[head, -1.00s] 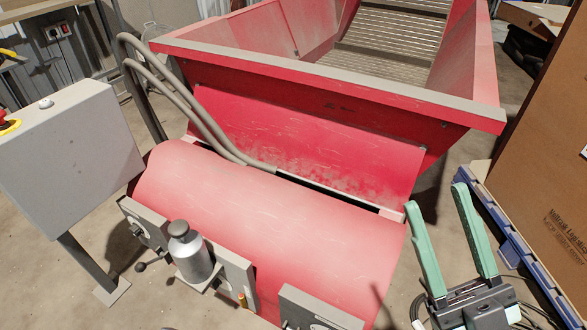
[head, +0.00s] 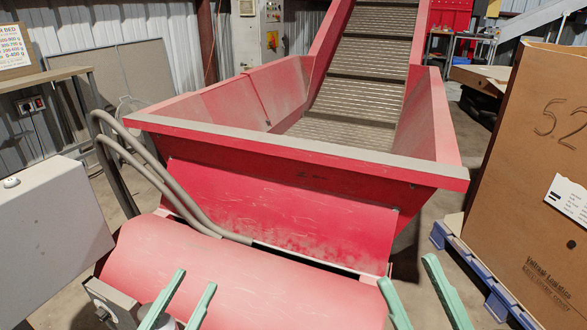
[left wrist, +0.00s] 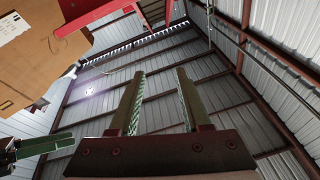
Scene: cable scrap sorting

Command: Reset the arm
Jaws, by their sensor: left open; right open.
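My left gripper (head: 182,303) shows at the bottom of the head view, its two green fingers apart and nothing between them. It stands in front of the red machine's rounded cover (head: 250,280). My right gripper (head: 424,290) is at the lower right of the head view, its green fingers spread and empty. In the left wrist view my left gripper's fingers (left wrist: 158,100) point up toward the metal roof with an empty gap. Parts of my right gripper (left wrist: 45,146) show at the lower left of that view. The arms are mostly out of frame.
The red hopper (head: 300,146) with its slatted conveyor (head: 355,90) fills the middle. A grey control box (head: 50,225) stands at left. A large cardboard box (head: 535,170) sits on a blue pallet (head: 490,290) at right. Bent grey hoses (head: 150,165) rise beside the hopper.

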